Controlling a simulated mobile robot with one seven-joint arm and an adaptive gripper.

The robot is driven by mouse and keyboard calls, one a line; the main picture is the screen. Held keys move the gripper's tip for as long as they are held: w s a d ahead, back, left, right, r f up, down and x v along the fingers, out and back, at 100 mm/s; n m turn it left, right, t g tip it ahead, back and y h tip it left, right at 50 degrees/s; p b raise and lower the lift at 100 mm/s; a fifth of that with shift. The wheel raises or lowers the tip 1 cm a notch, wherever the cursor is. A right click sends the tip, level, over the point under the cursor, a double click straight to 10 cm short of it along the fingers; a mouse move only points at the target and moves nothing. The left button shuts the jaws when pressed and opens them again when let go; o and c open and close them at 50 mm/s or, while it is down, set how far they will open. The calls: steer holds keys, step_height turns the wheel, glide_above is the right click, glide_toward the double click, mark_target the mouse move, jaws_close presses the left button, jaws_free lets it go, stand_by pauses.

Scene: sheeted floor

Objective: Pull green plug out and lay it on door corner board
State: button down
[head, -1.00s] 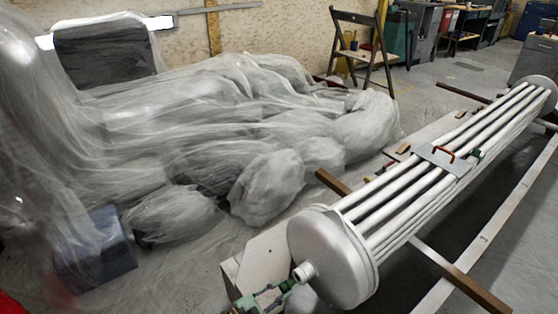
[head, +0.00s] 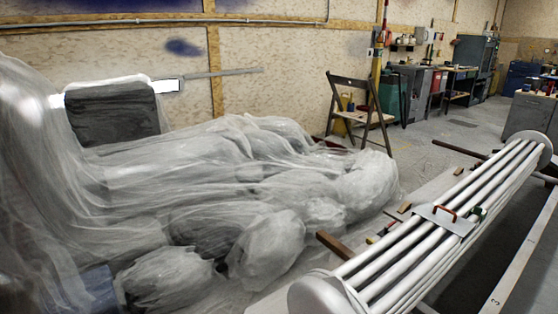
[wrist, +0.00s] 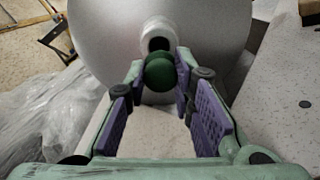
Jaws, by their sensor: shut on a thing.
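The green plug (wrist: 160,74) has a round dark green end and sits between the fingertips of my gripper (wrist: 161,80), which is shut on it in the wrist view. Just behind it is a white pipe stub (wrist: 158,32) on a large grey round end cap (wrist: 225,35). The dark mouth of the stub shows above the plug. I cannot tell whether the plug is fully clear of it. My gripper is out of the head view. A pale board (head: 425,192) lies beside the tube bundle; I cannot tell whether it is the door corner board.
White tubes (head: 492,183) run back to a far disc. A plate with a red handle (head: 436,211) lies across them, a small green thing (head: 479,213) by it. Plastic-sheeted bulk (head: 210,180) fills the left. A folding chair (head: 360,112) stands behind on open floor.

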steer(key=shift+v, duration=1.65)
steer(key=w+d+r+n+t+y, duration=0.4)
steer(key=w+r+n+t+y, duration=0.2)
steer(key=w+r+n+y, duration=0.1)
step_height(320, 180, up, 4)
steer(key=shift+w+f+y, duration=0.1)
steer(key=shift+w+y, duration=0.7)
steer(key=shift+y, duration=0.4)
